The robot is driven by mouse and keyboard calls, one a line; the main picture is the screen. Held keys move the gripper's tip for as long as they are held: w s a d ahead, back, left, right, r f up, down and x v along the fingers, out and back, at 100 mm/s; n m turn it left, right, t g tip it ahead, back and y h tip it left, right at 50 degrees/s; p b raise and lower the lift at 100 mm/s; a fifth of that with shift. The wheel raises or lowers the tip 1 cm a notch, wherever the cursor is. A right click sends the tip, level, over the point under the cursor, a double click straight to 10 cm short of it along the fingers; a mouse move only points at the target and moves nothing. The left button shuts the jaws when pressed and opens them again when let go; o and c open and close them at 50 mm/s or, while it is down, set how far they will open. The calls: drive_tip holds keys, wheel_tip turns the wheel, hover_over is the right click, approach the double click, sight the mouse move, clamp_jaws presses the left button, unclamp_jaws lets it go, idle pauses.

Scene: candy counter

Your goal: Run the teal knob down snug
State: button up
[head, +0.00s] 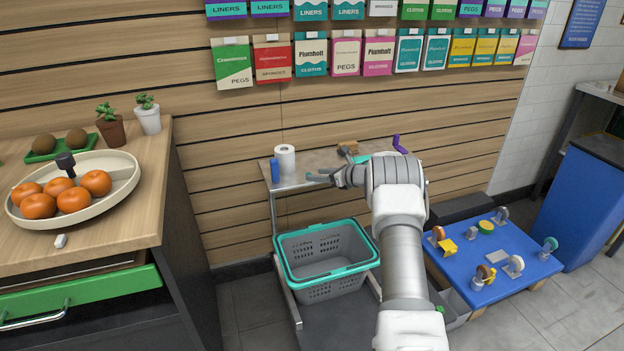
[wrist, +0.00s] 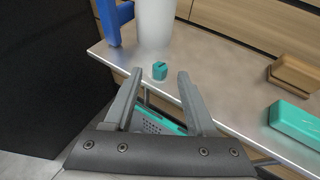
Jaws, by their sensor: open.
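A small teal block-like piece (wrist: 160,71) with a dark mark on top sits near the front edge of the metal cart top. I cannot tell if it is a knob. A teal-rimmed round piece (head: 549,244) stands upright at the right of the blue platform; whether it is the teal knob is also unclear. My gripper (wrist: 160,80) is open and empty over the cart's front edge. In the wrist view the small teal piece appears between and just beyond its fingertips, apart from them. In the head view my gripper (head: 327,179) is partly hidden by my arm.
The cart top (wrist: 220,95) also bears a white roll (head: 285,161), a blue upright item (head: 275,170), a wooden brush-like block (wrist: 292,75) and a teal box (wrist: 296,122). A teal-rimmed basket (head: 330,272) sits below. The blue platform (head: 515,273) holds several round-wheeled pieces.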

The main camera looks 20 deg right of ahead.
drive_tip(key=shift+b+x, duration=0.35)
drive_tip(key=shift+x, duration=1.45)
clamp_jaws()
